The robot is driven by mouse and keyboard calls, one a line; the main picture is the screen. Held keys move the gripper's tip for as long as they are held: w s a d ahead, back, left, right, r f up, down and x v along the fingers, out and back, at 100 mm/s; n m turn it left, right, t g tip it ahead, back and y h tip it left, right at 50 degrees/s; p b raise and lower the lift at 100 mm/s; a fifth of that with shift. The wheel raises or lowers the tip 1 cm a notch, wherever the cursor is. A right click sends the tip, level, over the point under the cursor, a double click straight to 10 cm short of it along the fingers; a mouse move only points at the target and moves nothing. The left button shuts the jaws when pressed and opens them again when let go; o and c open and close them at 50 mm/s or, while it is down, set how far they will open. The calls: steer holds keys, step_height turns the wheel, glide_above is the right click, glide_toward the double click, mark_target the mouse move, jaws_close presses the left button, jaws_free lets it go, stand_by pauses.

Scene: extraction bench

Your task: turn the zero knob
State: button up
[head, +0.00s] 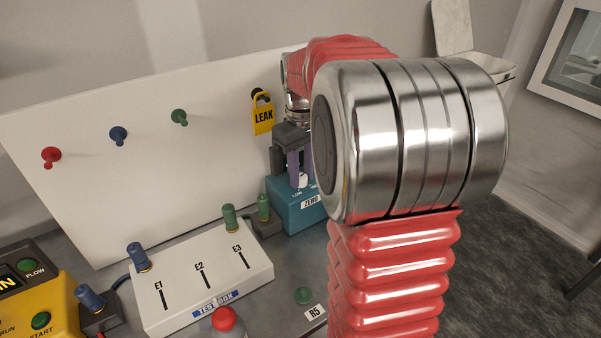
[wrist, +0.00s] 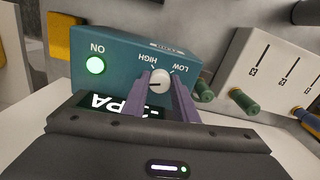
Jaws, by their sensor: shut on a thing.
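The zero knob (wrist: 160,82) is a small white dial with a dark pointer line, on the face of a teal box (wrist: 115,45). HIGH and LOW are printed beside it, upside down in the wrist view. My gripper (wrist: 165,85) has its two purple fingers on either side of the knob, shut on it. In the head view my gripper (head: 298,170) reaches down to the teal box (head: 290,212), marked ZERO, and the white knob (head: 303,181) shows only partly between the fingers. In the wrist view my gripper body covers part of the box's dark display.
A white test box (head: 195,275) with green and blue plugs stands left of the teal box. A yellow LEAK tag (head: 263,117) hangs on the white back panel (head: 90,190).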

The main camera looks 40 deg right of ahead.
mark_target(301, 176)
steer(key=shift+m, duration=1.4)
steer(key=o, duration=1.1)
steer(key=shift+c, duration=0.2)
step_height(301, 176, up, 14)
steer(key=shift+f, duration=0.15)
